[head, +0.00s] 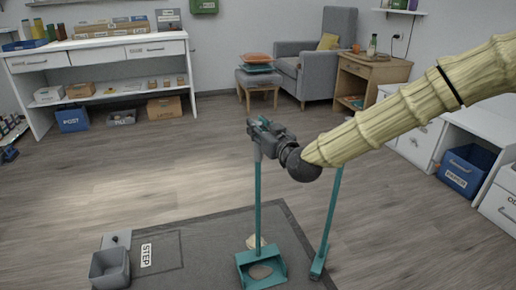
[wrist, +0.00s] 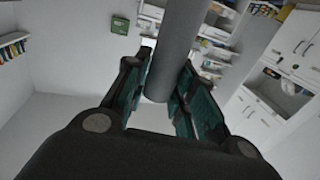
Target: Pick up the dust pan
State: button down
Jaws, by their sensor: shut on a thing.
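The dust pan (head: 262,278) is teal with a long upright handle. Its pan is low over or on the dark mat; I cannot tell whether it touches. My gripper (head: 258,130) is at the top of the handle, shut on its grey grip. In the wrist view, the grey grip (wrist: 175,55) runs between the two teal-padded fingers of my gripper (wrist: 163,72). A beige patch shows in the pan and another just behind it.
A teal broom-like tool (head: 330,222) stands slightly tilted just right of the dust pan, partly behind my arm. A grey step bin (head: 110,268) stands on the mat (head: 205,240) at left. A white desk (head: 100,50) is at the back left. The middle floor is clear.

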jog(key=shift+r+p, duration=0.9)
jog(key=shift+r, duration=0.8)
jog(key=a+p+v, duration=0.1)
jog(key=p+v, duration=0.1)
jog(key=v, duration=0.6)
jog(key=s+a+r+p+v, duration=0.1)
jog(key=p+v, duration=0.1)
jog(key=v, duration=0.5)
jog(key=shift+s+r+p, duration=0.15)
jog(key=shift+s+p, duration=0.15)
jog(key=shift+s, duration=0.25)
jog(key=shift+a, duration=0.1)
